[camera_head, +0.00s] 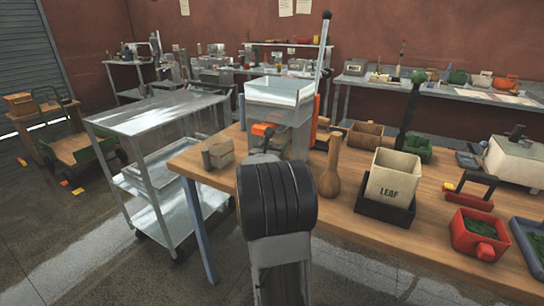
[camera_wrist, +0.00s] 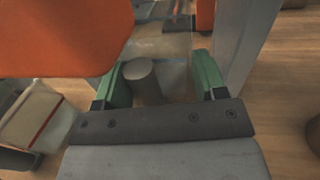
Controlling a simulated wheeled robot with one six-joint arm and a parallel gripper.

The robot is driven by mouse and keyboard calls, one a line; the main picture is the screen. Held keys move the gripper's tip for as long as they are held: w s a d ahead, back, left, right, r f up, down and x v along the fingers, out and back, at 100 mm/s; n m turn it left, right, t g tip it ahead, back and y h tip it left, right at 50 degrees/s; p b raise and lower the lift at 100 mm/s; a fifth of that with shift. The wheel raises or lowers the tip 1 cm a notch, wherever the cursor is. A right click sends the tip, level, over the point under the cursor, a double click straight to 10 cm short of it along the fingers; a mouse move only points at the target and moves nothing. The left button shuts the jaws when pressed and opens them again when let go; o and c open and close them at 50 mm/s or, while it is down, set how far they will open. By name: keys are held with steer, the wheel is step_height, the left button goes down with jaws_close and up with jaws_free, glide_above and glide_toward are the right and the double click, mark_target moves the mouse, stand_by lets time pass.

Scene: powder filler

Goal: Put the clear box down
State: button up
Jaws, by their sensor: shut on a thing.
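My gripper (camera_wrist: 166,82) has two green fingers, seen in the wrist view on either side of a see-through clear box (camera_wrist: 172,50). It is shut on this box. A grey cylinder (camera_wrist: 146,82) shows between the fingers; I cannot tell whether it is inside the box or behind its wall. In the head view my own arm hides the fingers and most or all of the box. The arm reaches to the powder filler, which has a shiny hopper (camera_head: 280,92) on top and a long lever (camera_head: 325,45) at its right.
The wooden bench (camera_head: 335,215) holds a wooden pestle-like tool (camera_head: 331,170), a LEAF bin (camera_head: 392,178) in a dark tray, a red scoop (camera_head: 478,235) and small blocks (camera_head: 218,153). A metal cart (camera_head: 160,115) stands left. Orange parts (camera_wrist: 65,35) and a grey post (camera_wrist: 247,40) are close to my gripper.

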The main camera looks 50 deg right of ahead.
steer(key=shift+f, duration=1.35)
steer(key=shift+f+b, duration=0.2)
steer(key=shift+b, duration=0.1)
steer(key=o, duration=1.1)
steer(key=shift+o, duration=0.2)
steer(key=shift+r, duration=0.1)
